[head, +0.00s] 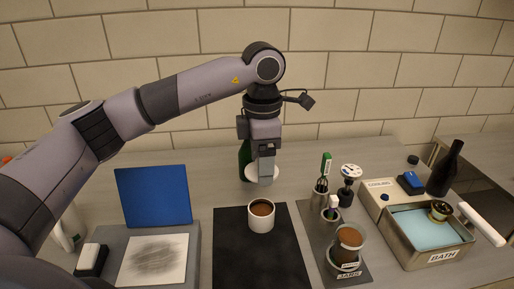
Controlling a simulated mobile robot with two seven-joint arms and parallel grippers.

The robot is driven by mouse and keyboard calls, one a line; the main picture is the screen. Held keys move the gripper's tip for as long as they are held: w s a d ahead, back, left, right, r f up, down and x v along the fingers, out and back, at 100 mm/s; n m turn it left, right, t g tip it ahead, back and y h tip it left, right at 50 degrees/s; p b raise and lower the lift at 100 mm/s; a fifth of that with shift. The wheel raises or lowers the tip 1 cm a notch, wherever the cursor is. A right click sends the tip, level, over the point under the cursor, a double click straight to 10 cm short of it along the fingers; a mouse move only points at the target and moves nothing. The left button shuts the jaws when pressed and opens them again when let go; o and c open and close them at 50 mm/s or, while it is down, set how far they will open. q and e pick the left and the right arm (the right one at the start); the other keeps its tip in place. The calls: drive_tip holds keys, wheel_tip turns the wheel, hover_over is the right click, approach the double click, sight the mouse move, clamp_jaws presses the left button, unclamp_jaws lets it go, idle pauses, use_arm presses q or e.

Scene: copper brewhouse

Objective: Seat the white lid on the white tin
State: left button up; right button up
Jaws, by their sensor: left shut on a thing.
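The white tin (256,223) stands upright and uncovered on a black mat (231,257), with brown contents showing inside. My left gripper (266,178) points down behind the tin, from above. It is shut on the white lid (250,173), a pale disc partly hidden behind the fingers. The lid is apart from the tin, farther back in the picture; its exact height over the table cannot be told. My right gripper is not in view.
A green bottle (244,158) stands close behind the gripper. On the right are a tray with a brown-filled jar (347,241) and tools, a metal bath (439,262) and a dark bottle (445,170). On the left are a blue panel (153,196) and a smudged white sheet (153,260).

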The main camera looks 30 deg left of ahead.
use_arm(q)
drive_tip(key=shift+f, duration=0.15)
idle(0.3)
wheel_tip(320, 180, down, 8)
drive_tip(key=b, duration=0.5)
drive_tip(key=shift+r, duration=0.2)
drive_tip(key=shift+f+b, duration=0.95)
drive_tip(key=shift+f, duration=0.2)
idle(0.6)
drive_tip(key=o, duration=1)
drive_tip(key=shift+c, duration=0.2)
drive_tip(key=o, duration=0.4)
